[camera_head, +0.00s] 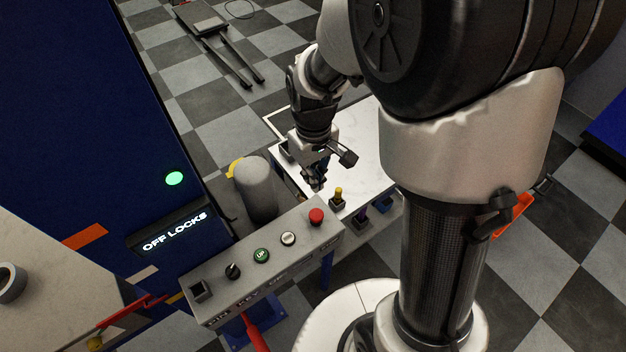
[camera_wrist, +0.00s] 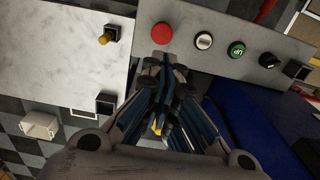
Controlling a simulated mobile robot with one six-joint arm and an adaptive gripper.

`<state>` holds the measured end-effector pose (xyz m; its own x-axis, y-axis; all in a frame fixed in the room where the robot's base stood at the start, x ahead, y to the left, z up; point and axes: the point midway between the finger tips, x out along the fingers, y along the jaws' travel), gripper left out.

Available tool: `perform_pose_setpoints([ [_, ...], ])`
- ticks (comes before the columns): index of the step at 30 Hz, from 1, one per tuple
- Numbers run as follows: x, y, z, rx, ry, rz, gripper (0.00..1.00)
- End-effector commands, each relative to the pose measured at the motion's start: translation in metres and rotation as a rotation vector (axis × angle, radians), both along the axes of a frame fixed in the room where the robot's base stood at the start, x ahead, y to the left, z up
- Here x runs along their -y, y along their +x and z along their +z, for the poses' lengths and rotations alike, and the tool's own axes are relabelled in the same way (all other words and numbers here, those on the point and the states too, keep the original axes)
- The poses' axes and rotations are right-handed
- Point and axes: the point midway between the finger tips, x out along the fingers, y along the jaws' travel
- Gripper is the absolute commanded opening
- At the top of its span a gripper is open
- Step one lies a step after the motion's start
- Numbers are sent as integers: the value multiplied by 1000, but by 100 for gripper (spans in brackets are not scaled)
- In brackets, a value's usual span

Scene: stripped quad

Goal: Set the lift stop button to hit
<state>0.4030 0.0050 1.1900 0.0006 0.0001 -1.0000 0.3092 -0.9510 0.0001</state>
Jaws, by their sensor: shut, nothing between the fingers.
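The lift stop button is a round red mushroom button (camera_head: 316,216) at the right end of a grey control panel (camera_head: 275,235). In the wrist view the red button (camera_wrist: 162,33) shows whole on the panel, just beyond my fingertips. My gripper (camera_head: 318,184) is shut and empty. It points down behind the panel's far edge near the red button, with a visible gap between them in the head view. In the wrist view my fingertips (camera_wrist: 166,63) sit just below the button. I cannot tell the exact height of the fingertips above the panel.
The panel also carries a white button (camera_head: 288,239), a green UP button (camera_head: 261,255) and a black knob (camera_head: 233,271). A yellow-tipped lever (camera_head: 338,195) stands on the white tabletop (camera_head: 372,150). A grey cylinder (camera_head: 255,190) stands behind the panel. A blue cabinet fills the left.

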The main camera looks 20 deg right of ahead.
Motion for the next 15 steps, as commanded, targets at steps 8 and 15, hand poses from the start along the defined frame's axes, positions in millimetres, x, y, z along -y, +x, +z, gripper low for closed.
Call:
perform_pose_setpoints([
  [8,0,-2,-64,-6,0,0,0],
  [15,0,-1,-103,-3,0,0,0],
])
